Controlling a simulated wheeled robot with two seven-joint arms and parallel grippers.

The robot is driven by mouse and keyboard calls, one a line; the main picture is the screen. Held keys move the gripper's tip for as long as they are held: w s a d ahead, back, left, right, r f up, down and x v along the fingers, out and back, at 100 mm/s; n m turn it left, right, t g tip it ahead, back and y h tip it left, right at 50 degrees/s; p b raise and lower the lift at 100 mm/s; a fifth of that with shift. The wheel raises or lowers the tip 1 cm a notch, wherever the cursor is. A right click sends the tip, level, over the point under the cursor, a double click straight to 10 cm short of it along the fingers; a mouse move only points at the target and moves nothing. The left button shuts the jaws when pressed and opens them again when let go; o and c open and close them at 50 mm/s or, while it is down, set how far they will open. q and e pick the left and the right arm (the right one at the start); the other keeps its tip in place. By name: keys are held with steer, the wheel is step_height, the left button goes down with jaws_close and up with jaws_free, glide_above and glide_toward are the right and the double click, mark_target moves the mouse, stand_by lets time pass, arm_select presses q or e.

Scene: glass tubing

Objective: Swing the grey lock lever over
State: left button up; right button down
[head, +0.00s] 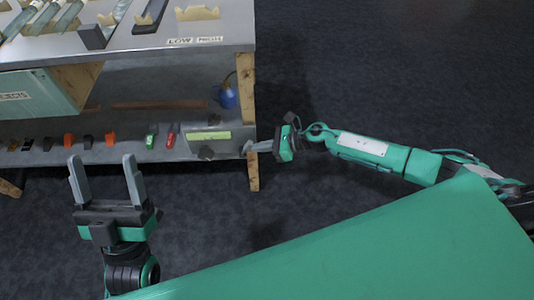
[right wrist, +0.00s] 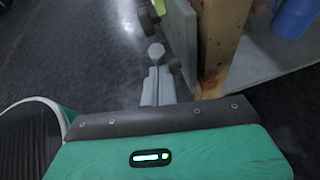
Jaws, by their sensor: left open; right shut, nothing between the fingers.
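A grey lever with a rounded knob (right wrist: 156,52) shows in the right wrist view, just past my right fingertips, beside a grey panel edge (right wrist: 181,35). I cannot tell whether the fingers touch it. In the head view my right gripper (head: 256,147) reaches in from the right to the bench's front right corner, shut and empty. Its tips are by a small dark knob (head: 246,150), partly hidden, near the wooden post. My left gripper (head: 103,168) is open and empty in front of the lower shelf, fingers pointing away from me.
A bench (head: 150,62) with glass tubes (head: 42,17) stands ahead. Its lower shelf holds coloured pieces, a blue bottle (head: 228,94) and a grey box with a yellow-green label (head: 209,135). A wooden post (head: 253,173) is close to my right gripper. Floor on the right is clear.

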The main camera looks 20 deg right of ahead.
mark_target(251, 143)
steer(key=shift+w+a+r+h+p, duration=0.2)
steer(key=shift+a+r+p, duration=0.45)
steer(key=shift+p, duration=0.5)
steer(key=shift+w+a+r+h+p, duration=0.15)
steer(key=shift+a+r+p, duration=0.45)
steer(key=shift+p, duration=0.5)
arm_select(q)
steer(key=s+d+f+g, duration=0.1)
steer(key=d+f+g, duration=0.2)
steer(key=f+g, duration=0.4)
steer(key=d+f+g+y, duration=0.1)
steer(key=d+f+g, duration=0.2)
steer(key=f, duration=1)
steer(key=g, duration=0.3)
steer(key=shift+s+d+f+g, duration=0.15)
steer(key=shift+s+f+g, duration=0.1)
steer(key=shift+s+g, duration=0.15)
arm_select(e)
steer(key=shift+a+f, duration=0.1)
steer(key=shift+a, duration=0.1)
steer(key=shift+w+a, duration=0.1)
